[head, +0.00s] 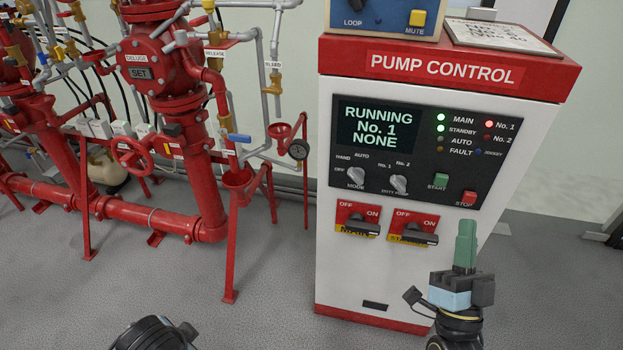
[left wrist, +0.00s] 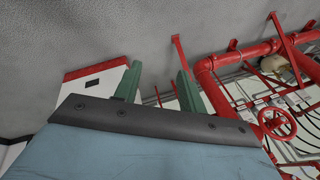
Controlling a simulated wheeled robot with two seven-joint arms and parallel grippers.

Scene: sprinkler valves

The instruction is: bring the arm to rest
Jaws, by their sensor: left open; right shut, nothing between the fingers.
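My right gripper (head: 466,244) shows in the head view at the lower right, in front of the pump control cabinet (head: 340,270). Its green fingers are shut together with nothing between them, pointing up. My left gripper (left wrist: 158,88) shows in the left wrist view, its two green fingers apart and nothing between them. In the head view only a dark part of my left arm shows at the bottom edge; the left gripper is out of that view.
Red sprinkler pipes with a deluge valve (head: 150,62) and a red handwheel (head: 137,157) stand left of the cabinet. The handwheel also shows in the left wrist view (left wrist: 277,124). The cabinet's screen (head: 378,128) reads "RUNNING No. 1 NONE". Grey floor (head: 265,320) lies clear in front of the pipes.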

